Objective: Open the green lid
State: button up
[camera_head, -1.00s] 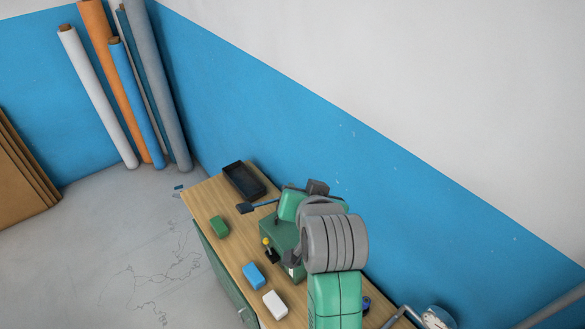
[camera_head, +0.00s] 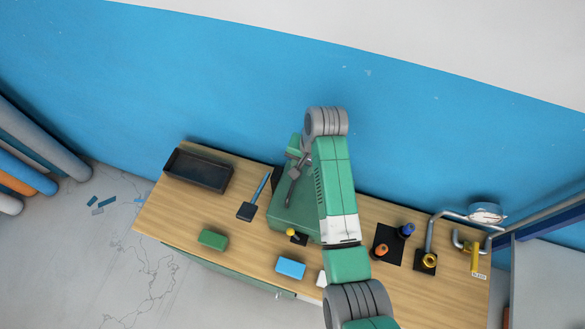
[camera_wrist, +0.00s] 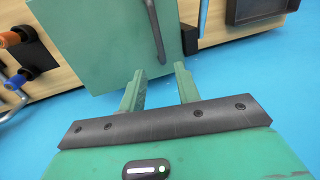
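The green lid (camera_head: 292,213) is the flat top of a green box on the wooden table, partly hidden by my arm in the head view. It fills the upper middle of the wrist view (camera_wrist: 105,45), with a dark bar-shaped handle (camera_wrist: 154,28) on it. The lid looks closed. My gripper (camera_wrist: 159,70) is open and empty, with its two green fingertips close to the lid's wall-side edge. I cannot tell whether they touch it. In the head view the fingers are not clear.
A black tray (camera_head: 198,171) and a blue-handled tool (camera_head: 255,198) lie left of the box. Green (camera_head: 213,239) and blue (camera_head: 290,267) blocks lie in front. Dark stands with orange (camera_head: 381,250) and blue (camera_head: 406,230) knobs and bent pipes (camera_head: 430,238) stand right. The blue wall (camera_head: 240,80) is close behind.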

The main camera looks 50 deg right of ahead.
jog(key=f, duration=0.4)
jog(key=w+f, duration=0.1)
jog(key=f, duration=0.1)
jog(key=shift+w+a, duration=0.1)
jog(key=shift+a, duration=0.2)
grip_shut()
